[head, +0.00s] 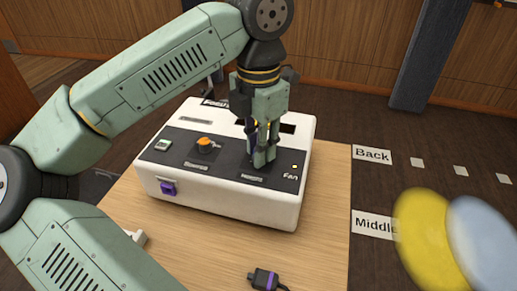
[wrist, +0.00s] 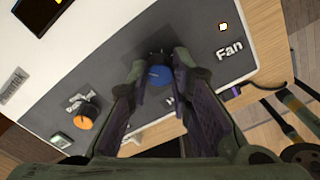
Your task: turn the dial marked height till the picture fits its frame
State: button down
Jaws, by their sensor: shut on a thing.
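A white box (head: 225,204) with a dark control panel stands on the wooden table. My gripper (head: 262,158) points down onto the right part of the panel. In the wrist view my gripper (wrist: 158,80) is shut on a blue dial (wrist: 158,75), one finger on each side. An orange dial (head: 206,145) sits to the left on the panel, apart from my gripper. A blurred yellow disc (head: 422,228) and pale blue disc (head: 483,232) overlap at the right. I cannot make out a frame around them.
The panel has a small lit button near "Fan" (wrist: 230,50) and a green switch (head: 162,145). A purple socket (head: 168,188) is on the box front. A dark plug (head: 263,279) lies on the table (head: 315,262). Signs read "Back" (head: 372,154) and "Middle" (head: 376,224).

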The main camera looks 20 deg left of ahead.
jog(key=c, duration=1.4)
grip_release()
jog(key=shift+c, duration=0.2)
jog(key=shift+r, duration=0.15)
notch_tip(320, 180, up, 7)
jog(key=shift+r, duration=0.15)
jog(key=shift+s, duration=0.1)
